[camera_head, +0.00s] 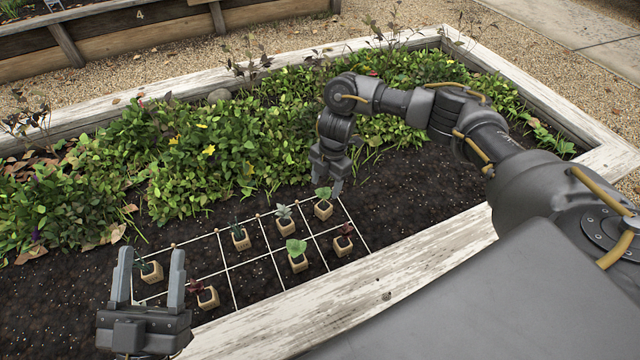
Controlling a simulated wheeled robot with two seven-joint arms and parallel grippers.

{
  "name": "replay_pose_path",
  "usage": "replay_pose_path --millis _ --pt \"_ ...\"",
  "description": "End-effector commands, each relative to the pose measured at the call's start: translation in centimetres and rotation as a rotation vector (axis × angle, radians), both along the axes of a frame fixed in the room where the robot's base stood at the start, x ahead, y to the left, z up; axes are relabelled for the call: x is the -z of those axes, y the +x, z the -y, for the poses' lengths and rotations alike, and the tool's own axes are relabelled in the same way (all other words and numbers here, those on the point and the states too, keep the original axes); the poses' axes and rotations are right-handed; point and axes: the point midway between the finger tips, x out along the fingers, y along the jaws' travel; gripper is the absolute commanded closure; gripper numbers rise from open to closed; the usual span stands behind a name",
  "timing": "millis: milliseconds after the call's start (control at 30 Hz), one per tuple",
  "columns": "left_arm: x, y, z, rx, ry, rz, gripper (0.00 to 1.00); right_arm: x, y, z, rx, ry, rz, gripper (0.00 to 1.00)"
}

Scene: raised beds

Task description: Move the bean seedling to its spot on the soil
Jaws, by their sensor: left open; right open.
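Two small cube pots hold broad green leaves: one seedling (323,208) at the grid's far right, another (297,262) in the middle of the near row. I cannot tell which is the bean seedling. A white string grid (230,276) marks squares on the dark soil (410,190). My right gripper (327,190) points down, open and empty, just behind and above the far-right seedling; contact is unclear. My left gripper (149,254) is open at the lower left, its fingers pointing up in the picture. A spiky green seedling (151,272) shows between those fingers, apparently beyond them.
Other potted seedlings stand in the grid: dark spiky (240,238), blue-green (284,216), and reddish ones (208,297) (343,244). Dense leafy plants (220,150) fill the bed behind. A pale wooden rim (290,318) borders it. Bare soil lies right of the grid.

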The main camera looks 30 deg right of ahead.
Motion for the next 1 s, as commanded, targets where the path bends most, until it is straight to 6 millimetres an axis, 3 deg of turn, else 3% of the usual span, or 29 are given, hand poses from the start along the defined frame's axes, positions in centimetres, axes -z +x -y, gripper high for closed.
replay_pose_path --millis 133,267,300,400,533,633,733,900,1000 --pt "0.0 0.0 0.0 0.0 0.0 0.001 0.41 2.7 -3.2 -7.1 -0.074 0.168 -0.012 0.41" --pt "0.0 0.0 0.0 0.0 -0.001 0.002 0.41 3.6 -8.6 -17.3 -0.139 0.461 -0.013 0.41" --pt "0.0 0.0 0.0 0.0 0.0 0.002 0.41 3.1 -10.6 -20.7 -0.147 0.572 -0.01 0.41" --pt "0.0 0.0 0.0 0.0 0.0 0.002 0.41 0.0 -14.8 -27.5 -0.129 0.85 0.01 0.41" --pt "-0.1 0.0 0.0 0.0 0.0 0.002 0.41 -6.2 -18.6 -32.7 -0.024 1.195 0.065 0.41" --pt "-0.1 0.0 0.0 0.0 -0.001 0.003 0.41 -11.7 -19.7 -33.5 0.115 1.431 0.14 0.41" --pt "-0.1 0.0 0.0 0.0 -0.001 0.003 0.41 -16.6 -19.7 -31.5 0.296 1.625 0.247 0.41" --pt "-0.1 0.0 0.0 0.0 -0.001 0.004 0.41 -21.9 -19.1 -24.5 0.619 1.815 0.469 0.41" --pt "-0.1 0.0 0.0 0.0 -0.001 0.004 0.41 -23.3 -19.1 -20.4 0.765 1.852 0.586 0.41"
